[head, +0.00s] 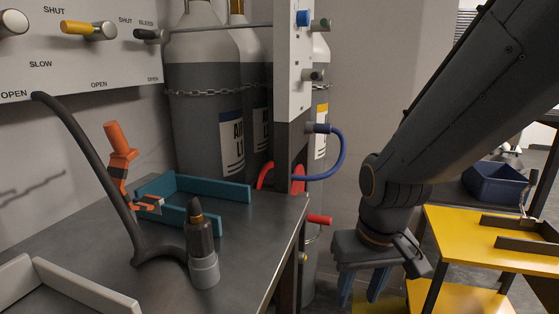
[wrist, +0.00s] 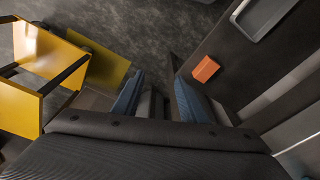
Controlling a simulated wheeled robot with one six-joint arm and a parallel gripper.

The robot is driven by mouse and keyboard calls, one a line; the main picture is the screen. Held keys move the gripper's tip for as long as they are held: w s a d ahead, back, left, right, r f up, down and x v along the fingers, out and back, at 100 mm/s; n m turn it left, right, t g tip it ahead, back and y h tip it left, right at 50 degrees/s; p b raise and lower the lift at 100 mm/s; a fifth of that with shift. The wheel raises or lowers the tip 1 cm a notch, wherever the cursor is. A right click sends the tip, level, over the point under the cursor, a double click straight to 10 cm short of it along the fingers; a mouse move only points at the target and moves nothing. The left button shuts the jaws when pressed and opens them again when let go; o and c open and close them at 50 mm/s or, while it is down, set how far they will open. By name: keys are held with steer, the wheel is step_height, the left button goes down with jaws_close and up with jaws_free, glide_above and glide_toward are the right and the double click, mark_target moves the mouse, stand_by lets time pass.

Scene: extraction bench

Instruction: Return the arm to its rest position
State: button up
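My arm comes down from the upper right in the head view. My gripper (head: 362,288) hangs at its end, pointing down, to the right of the grey bench (head: 265,235) and left of the yellow table (head: 480,245). Its two blue fingers are spread apart, with nothing seen between them.
On the bench are a teal tray (head: 235,192), an orange-handled tool (head: 119,145) and a dark-tipped nozzle (head: 200,245) with a black hose. Gas cylinders (head: 200,110) and a white post (head: 300,70) stand behind. A blue bin (head: 497,184) is at right.

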steer(key=s+a+r+n+g, duration=0.2)
steer(key=s+a+r, duration=0.35)
steer(key=s, duration=0.25)
steer(key=d+r+m+p, duration=0.3)
steer(key=d+r+p, duration=0.7)
steer(key=p, duration=1)
steer(key=shift+r, duration=0.45)
steer(key=shift+w, duration=0.1)
stand_by(0.6)
